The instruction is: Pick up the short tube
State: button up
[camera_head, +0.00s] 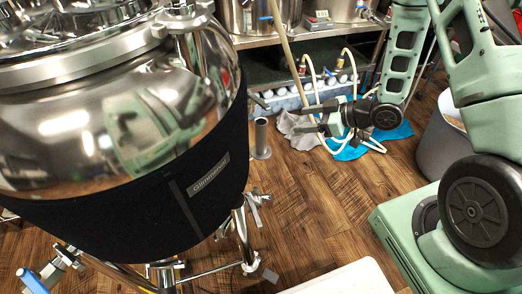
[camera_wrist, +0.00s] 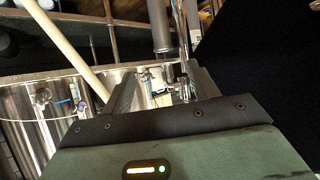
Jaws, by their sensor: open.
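The short tube (camera_head: 261,136) is a grey metal cylinder standing upright on the wood floor, just right of the large steel tank. A grey metal cylinder, which looks like the same tube (camera_wrist: 161,28), shows at the top middle of the wrist view, beyond the fingers. My gripper (camera_head: 309,126) is to the right of the tube in the head view, with its fingers pointing left. It is open and empty, and apart from the tube. In the wrist view its two fingers (camera_wrist: 163,88) stand spread, with a gap between them.
The steel tank (camera_head: 120,110) with a black jacket (camera_head: 130,218) fills the left, its legs and valves near the tube. Grey and blue cloths (camera_head: 352,150) and a pale hose (camera_head: 313,85) lie behind my gripper. A grey bin (camera_head: 437,150) stands right. The middle floor is clear.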

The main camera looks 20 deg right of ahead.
notch_tip(320, 180, down, 2)
jog(key=s+d+y, duration=0.1)
jog(key=b, duration=0.4)
send_near(261, 129)
jog(key=shift+t, duration=0.3)
jog(key=w+a+f, duration=0.1)
jog(key=w, duration=0.1)
jog(key=w+a+f, duration=0.2)
jog(key=shift+w+f, duration=0.1)
jog(key=shift+f, duration=0.2)
jog(key=x, duration=0.2)
jog(key=b+x, duration=0.1)
jog(key=x, duration=0.1)
jog(key=shift+w+f, duration=0.15)
jog(key=shift+f, duration=0.2)
jog(key=shift+w+a+f, duration=0.1)
jog(key=shift+w+a, duration=0.2)
jog(key=shift+w, duration=0.05)
jog(key=shift+c, duration=0.2)
jog(key=c, duration=1)
